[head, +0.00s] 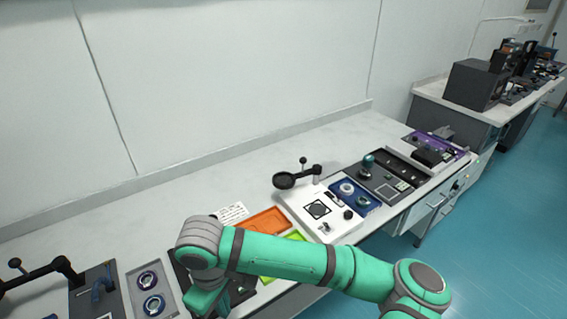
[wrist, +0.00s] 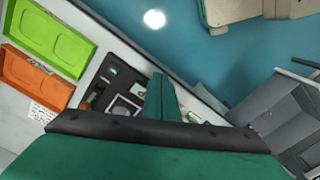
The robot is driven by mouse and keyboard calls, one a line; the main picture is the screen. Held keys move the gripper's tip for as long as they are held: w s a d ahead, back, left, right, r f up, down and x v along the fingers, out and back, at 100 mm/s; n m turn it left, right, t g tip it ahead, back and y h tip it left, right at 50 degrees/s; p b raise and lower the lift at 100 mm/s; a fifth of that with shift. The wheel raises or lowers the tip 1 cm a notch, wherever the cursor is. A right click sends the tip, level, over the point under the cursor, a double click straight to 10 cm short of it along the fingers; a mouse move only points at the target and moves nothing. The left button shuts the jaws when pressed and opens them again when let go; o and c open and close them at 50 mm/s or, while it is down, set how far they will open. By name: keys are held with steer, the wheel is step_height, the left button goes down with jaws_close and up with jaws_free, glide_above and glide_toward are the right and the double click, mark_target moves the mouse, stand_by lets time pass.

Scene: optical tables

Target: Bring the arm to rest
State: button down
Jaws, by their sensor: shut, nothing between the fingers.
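My arm (head: 290,258) is green with grey joints and reaches across the lower middle of the head view, above the front part of the bench. It bends down at the wrist on the left. In the wrist view my gripper (wrist: 160,90) is a green piece sticking out past a dark edge. Its fingers are together with nothing between them. In the head view the arm hides most of the dark tray (head: 243,288) below it, and the fingertips cannot be made out.
An orange tray (head: 262,222), a lime green tray (wrist: 50,37) and a white panel (head: 315,208) lie on the bench (head: 130,212). A black-armed stand (head: 284,181) rises behind the panel. Left are blue-ringed parts (head: 150,292) in a grey tray. The blue floor (head: 500,230) is open at right.

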steer(key=s+a+r+y, duration=0.15)
steer(key=a+y, duration=0.25)
steer(key=a, duration=0.5)
steer(key=a+r+y, duration=0.3)
steer(key=a+y, duration=0.1)
steer(key=a, duration=0.5)
steer(key=w+a+r+m+t+y, duration=0.4)
steer(key=a+r+m+t+y, duration=0.15)
steer(key=r+y, duration=0.3)
steer(key=s+d+f+m+t+h, duration=0.1)
steer(key=d+f+m+t+h, duration=0.5)
steer(key=d, duration=0.4)
steer(key=s+d+f+m+t+h, duration=0.1)
steer(key=d+f+m+t+h, duration=0.45)
steer(key=d+f, duration=0.3)
steer(key=s+d+f+n+h, duration=0.2)
steer(key=s+d+f, duration=0.1)
steer(key=s+d, duration=0.6)
steer(key=s+d+f+n+g+h, duration=0.1)
steer(key=s+d+f+n+h, duration=0.1)
steer(key=s+d, duration=0.8)
steer(key=s+f+h, duration=0.1)
steer(key=s+f, duration=0.1)
steer(key=s, duration=0.2)
steer(key=shift+f+g, duration=0.15)
steer(key=shift+g, duration=0.15)
